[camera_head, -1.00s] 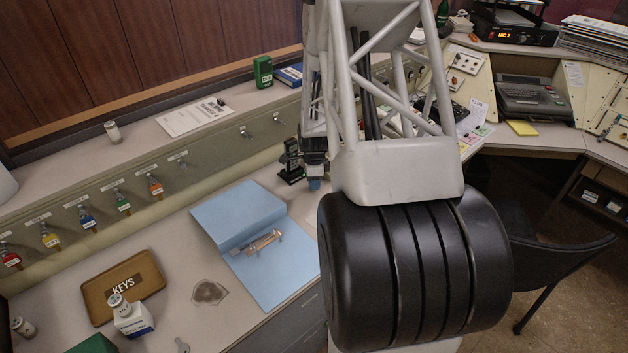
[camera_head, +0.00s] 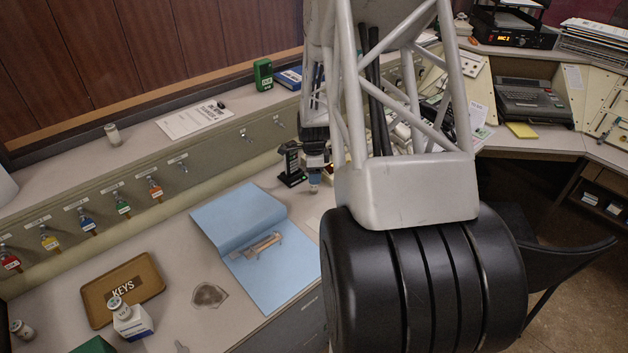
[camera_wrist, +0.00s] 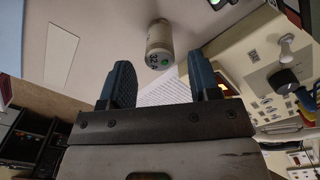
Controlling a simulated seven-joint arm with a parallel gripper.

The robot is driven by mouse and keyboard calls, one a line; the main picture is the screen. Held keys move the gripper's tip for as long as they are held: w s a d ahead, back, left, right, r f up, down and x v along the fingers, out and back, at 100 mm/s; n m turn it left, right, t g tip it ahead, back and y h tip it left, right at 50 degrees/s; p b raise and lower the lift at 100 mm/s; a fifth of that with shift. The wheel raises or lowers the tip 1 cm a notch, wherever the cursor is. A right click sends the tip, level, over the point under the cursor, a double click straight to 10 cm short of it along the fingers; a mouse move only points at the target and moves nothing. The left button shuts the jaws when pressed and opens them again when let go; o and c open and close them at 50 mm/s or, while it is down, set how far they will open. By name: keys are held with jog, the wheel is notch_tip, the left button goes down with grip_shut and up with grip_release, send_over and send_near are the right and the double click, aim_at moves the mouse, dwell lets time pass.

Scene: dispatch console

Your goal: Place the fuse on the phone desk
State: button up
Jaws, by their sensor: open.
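In the wrist view a pale cylinder marked 32A with a green dot, the fuse (camera_wrist: 159,43), is on a light desk surface (camera_wrist: 105,30). It lies beyond and between my fingertips, apart from both. My gripper (camera_wrist: 160,72) is open and empty, with blue-grey ridged fingers. In the head view my gripper (camera_head: 315,183) is low over the desk, beside a small black device (camera_head: 290,165); this fuse is not visible there, and my arm covers much of that area. I cannot tell which surface is the phone desk.
A blue folder (camera_head: 285,285) and a brown KEYS tray (camera_head: 150,267) lie on the desk. A dark chair (camera_head: 565,270) stands at right.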

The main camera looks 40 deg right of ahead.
notch_tip(320, 180, up, 8)
jog(key=shift+f, duration=0.2)
dwell(0.7)
jog(key=s+a+r+n+t, duration=0.1)
jog(key=s+a+r+n, duration=0.3)
jog(key=a+r+n, duration=0.5)
jog(key=s+a+r+n, duration=0.25)
jog(key=a+r, duration=0.45)
jog(key=a, duration=0.5)
jog(key=s+a+r+n, duration=0.3)
jog(key=s+a+n, duration=0.3)
jog(key=s+a, duration=0.2)
jog(key=s+a+r+n+t, duration=0.1)
jog(key=s+a+r+n, duration=0.2)
jog(key=s+a+n, duration=0.4)
jog(key=s+a, duration=0.1)
jog(key=s, duration=0.4)
jog(key=shift+s+a+r+t, duration=0.2)
jog(key=shift+s+r+t, duration=0.05)
jog(key=shift+s+t, duration=0.1)
